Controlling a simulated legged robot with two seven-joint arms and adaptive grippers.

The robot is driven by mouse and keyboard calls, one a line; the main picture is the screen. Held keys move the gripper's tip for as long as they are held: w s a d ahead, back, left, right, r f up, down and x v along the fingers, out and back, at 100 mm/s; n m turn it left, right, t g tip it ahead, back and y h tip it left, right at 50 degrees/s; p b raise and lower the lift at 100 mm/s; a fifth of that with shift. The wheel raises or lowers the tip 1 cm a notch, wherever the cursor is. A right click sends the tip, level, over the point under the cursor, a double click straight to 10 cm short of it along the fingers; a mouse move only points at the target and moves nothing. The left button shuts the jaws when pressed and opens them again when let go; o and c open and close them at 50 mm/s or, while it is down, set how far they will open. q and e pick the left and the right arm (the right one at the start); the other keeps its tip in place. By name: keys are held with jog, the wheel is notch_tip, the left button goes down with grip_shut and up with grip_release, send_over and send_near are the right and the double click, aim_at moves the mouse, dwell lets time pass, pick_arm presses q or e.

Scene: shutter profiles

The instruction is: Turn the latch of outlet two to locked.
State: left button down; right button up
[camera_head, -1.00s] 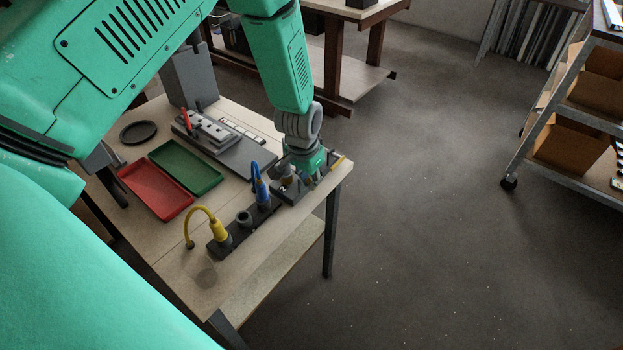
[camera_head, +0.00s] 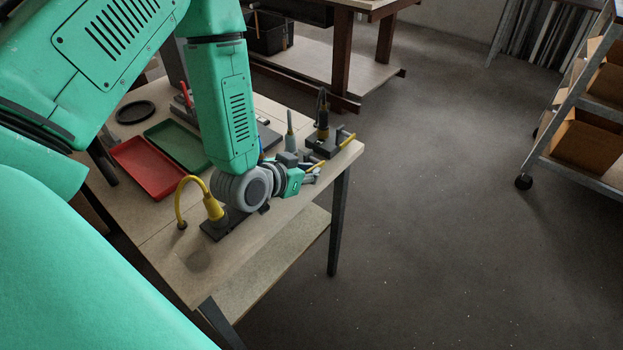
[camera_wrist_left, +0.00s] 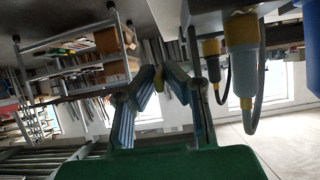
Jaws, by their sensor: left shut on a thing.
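My left gripper (camera_head: 312,176) is low at the front edge of the workbench, pointing right. In the wrist view its two fingers (camera_wrist_left: 160,80) close around a small yellow piece (camera_wrist_left: 158,84), which looks like a latch lever. The same yellow lever (camera_head: 317,167) shows at the fingertips in the head view. A grey plug (camera_head: 290,142) stands just behind the gripper, and a black plug with a yellow ring (camera_head: 323,125) stands further back. My forearm hides most of the outlet row, and the outlet numbers cannot be read. My right gripper is out of view.
A yellow plug with a looping cable (camera_head: 213,207) stands left of my wrist. A red tray (camera_head: 150,168), a green tray (camera_head: 180,146) and a black round dish (camera_head: 135,112) lie on the workbench (camera_head: 195,262). Another yellow lever (camera_head: 347,141) sticks out near the right corner.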

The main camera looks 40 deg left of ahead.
pick_arm(q)
jog(key=shift+s+f+t+b, duration=0.25)
jog(key=shift+f+t+b, duration=0.5)
jog(key=shift+b, duration=0.4)
jog(key=shift+t+b, duration=0.35)
jog(key=shift+b, duration=0.15)
jog(key=shift+r, duration=0.1)
jog(key=c, duration=1.7)
grip_release()
jog(key=shift+w, duration=0.1)
jog(key=shift+r, duration=0.1)
